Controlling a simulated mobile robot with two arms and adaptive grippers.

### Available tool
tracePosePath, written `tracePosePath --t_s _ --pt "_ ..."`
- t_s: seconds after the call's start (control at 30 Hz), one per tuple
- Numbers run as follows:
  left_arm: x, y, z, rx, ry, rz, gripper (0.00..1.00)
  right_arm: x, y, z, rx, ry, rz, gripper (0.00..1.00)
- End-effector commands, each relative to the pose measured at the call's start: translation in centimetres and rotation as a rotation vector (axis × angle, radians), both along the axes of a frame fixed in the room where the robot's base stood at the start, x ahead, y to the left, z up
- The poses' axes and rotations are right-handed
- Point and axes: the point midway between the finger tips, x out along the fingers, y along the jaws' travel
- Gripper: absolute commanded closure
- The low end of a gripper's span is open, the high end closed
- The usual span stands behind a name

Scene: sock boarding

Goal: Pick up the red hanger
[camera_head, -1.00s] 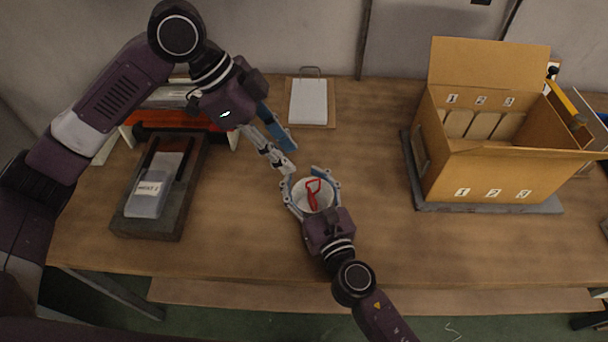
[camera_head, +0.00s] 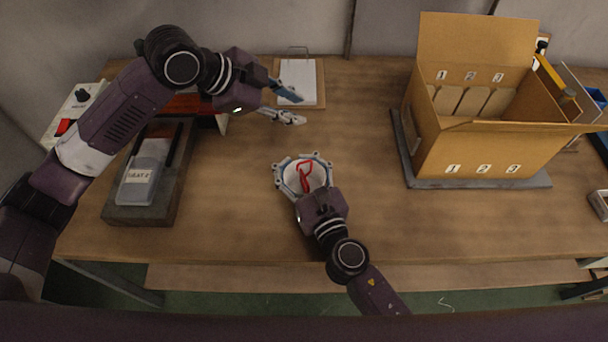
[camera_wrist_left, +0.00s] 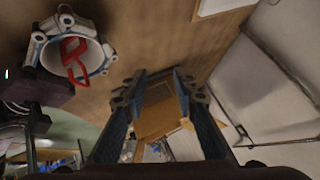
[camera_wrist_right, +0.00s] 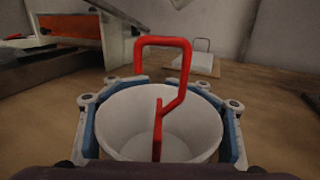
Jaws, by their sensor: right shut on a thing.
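The red hanger (camera_head: 306,177) stands in a white cup (camera_head: 293,180) in the middle of the table. In the right wrist view the red hanger (camera_wrist_right: 160,85) rises out of the white cup (camera_wrist_right: 115,120), its top loop above the rim. My right gripper (camera_head: 304,160) is shut around the cup, a finger on each side. My left gripper (camera_head: 290,106) is open and empty, up and left of the cup, near the clipboard. In the left wrist view nothing is between its fingers (camera_wrist_left: 160,80), and the hanger (camera_wrist_left: 75,58) shows at the upper left.
A cardboard box (camera_head: 470,150) with numbered slots stands on a grey base at the right. A clipboard (camera_head: 298,80) lies at the back. A grey machine with a labelled plate (camera_head: 145,180) is at the left. The table between cup and box is clear.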

Motion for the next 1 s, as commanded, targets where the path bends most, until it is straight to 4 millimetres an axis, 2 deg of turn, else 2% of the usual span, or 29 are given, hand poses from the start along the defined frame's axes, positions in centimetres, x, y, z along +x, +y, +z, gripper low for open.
tracePosePath --t_s 0.1,0.23,0.37,0.47,0.63,0.77,0.87,1.0 --pt "3.2 -0.5 -0.3 -0.032 -0.219 0.005 0.74 0.0 0.0 0.0 0.0 0.0 0.0 0.76" --pt "5.7 -0.6 0.3 -0.035 -0.478 -0.004 0.74 0.0 0.0 0.0 0.0 0.0 0.0 0.76" --pt "6.8 -0.6 1.4 -0.013 -0.744 -0.031 0.74 0.0 0.0 0.0 0.0 0.0 0.0 0.76" --pt "6.6 -0.6 2.5 0.019 -0.949 -0.063 0.74 0.0 0.0 0.0 0.0 0.0 0.0 0.76" --pt "4.5 -0.3 4.0 0.104 -1.293 -0.136 0.74 0.0 0.0 0.0 0.0 0.001 0.0 0.76" --pt "1.8 0.5 4.5 0.197 -1.542 -0.212 0.74 0.0 0.0 0.0 0.0 0.001 0.0 0.76" --pt "-0.7 1.7 4.0 0.287 -1.718 -0.292 0.74 0.0 0.0 0.0 0.0 0.001 0.0 0.76" --pt "-4.7 3.9 1.9 0.423 -1.925 -0.459 0.74 0.0 0.0 0.0 0.0 0.001 0.0 0.76"
